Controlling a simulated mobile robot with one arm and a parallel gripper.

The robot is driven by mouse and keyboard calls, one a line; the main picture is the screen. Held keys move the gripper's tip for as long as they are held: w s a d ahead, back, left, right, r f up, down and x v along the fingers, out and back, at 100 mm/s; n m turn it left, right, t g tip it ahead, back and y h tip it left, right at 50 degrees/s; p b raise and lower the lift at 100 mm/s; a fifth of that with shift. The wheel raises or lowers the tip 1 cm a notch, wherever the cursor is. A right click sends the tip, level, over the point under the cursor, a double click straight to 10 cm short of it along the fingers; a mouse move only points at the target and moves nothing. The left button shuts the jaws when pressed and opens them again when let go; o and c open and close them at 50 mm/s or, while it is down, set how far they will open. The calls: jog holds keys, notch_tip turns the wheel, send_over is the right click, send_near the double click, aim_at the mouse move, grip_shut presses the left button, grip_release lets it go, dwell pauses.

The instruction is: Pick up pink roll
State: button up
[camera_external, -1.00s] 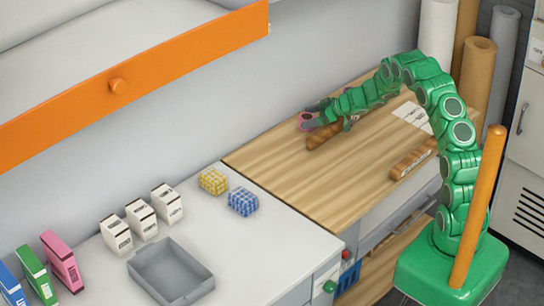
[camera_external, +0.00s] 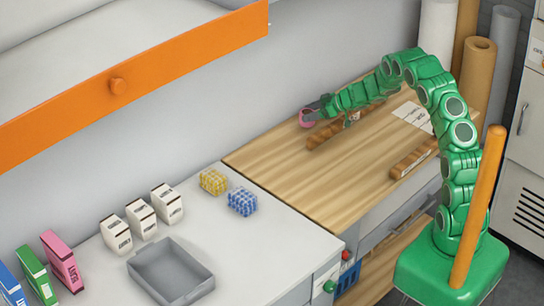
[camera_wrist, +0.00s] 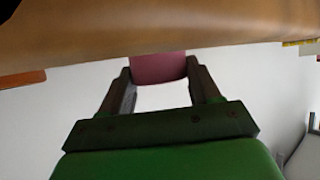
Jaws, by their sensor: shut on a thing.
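The pink roll (camera_external: 306,119) is at the far left part of the wooden bench top, near the wall. In the external view my gripper (camera_external: 312,112) reaches it from the right, and the roll shows at the fingertips. In the wrist view the pink roll (camera_wrist: 158,67) sits between the two dark fingertips of my gripper (camera_wrist: 160,75), which are shut on it. Part of the roll is hidden by the fingers. I cannot clearly tell the gap between roll and bench.
A brown bar (camera_external: 333,131) lies on the bench just below my gripper, and another brown bar (camera_external: 413,160) lies near the front edge. White paper (camera_external: 413,116) lies at the back right. The wooden bench top (camera_external: 290,170) is clear in front.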

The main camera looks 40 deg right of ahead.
jog(key=s+a+r, duration=0.3)
jog(key=s+r, duration=0.8)
jog(key=s, duration=0.2)
jog(key=shift+s, duration=0.35)
